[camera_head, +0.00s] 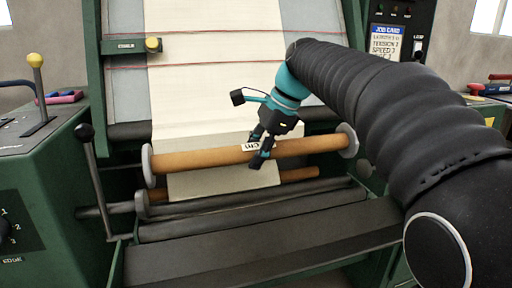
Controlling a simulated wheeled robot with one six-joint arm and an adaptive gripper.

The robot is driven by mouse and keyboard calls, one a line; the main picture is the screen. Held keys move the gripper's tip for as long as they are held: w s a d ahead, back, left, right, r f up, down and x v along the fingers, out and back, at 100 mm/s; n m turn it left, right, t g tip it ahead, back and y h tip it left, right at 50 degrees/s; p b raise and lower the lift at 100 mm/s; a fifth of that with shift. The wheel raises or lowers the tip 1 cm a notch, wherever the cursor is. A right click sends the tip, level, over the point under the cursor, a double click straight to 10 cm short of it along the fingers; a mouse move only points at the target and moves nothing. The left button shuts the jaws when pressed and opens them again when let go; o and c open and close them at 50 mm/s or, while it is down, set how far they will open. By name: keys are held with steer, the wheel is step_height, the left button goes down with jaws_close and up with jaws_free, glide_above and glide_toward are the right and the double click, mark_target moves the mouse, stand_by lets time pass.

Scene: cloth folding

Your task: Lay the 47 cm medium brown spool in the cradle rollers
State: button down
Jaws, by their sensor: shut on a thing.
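A brown spool (205,162) with pale end discs is held level, with a slight tilt up to the right, in front of the cloth. My gripper (260,156) is shut on its middle, next to a small white label on the spool. A second brown roll (296,174) shows partly below and behind it, with a pale disc at its left end. The dark cradle rollers (240,206) lie below the held spool, and the spool looks to be above them. The label's text is too small to read surely.
Cream cloth (213,85) hangs down the green machine frame behind the spool. A black-knobbed lever (95,175) stands at the left, near the spool's left end. A job card (386,42) is at the upper right. A dark flat ledge (260,250) lies in front.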

mark_target(273, 152)
steer(key=w+f+b, duration=0.4)
steer(key=f+b, duration=0.1)
steer(key=f, duration=0.5)
steer(key=shift+a+f+b, duration=0.3)
steer(key=shift+a+f, duration=0.1)
steer(key=shift+a, duration=0.05)
steer(key=shift+f, duration=0.55)
stand_by(0.7)
steer(key=c, duration=0.6)
jaws_free()
steer(key=shift+o, duration=0.2)
steer(key=v, duration=1.2)
steer(key=shift+a, duration=0.1)
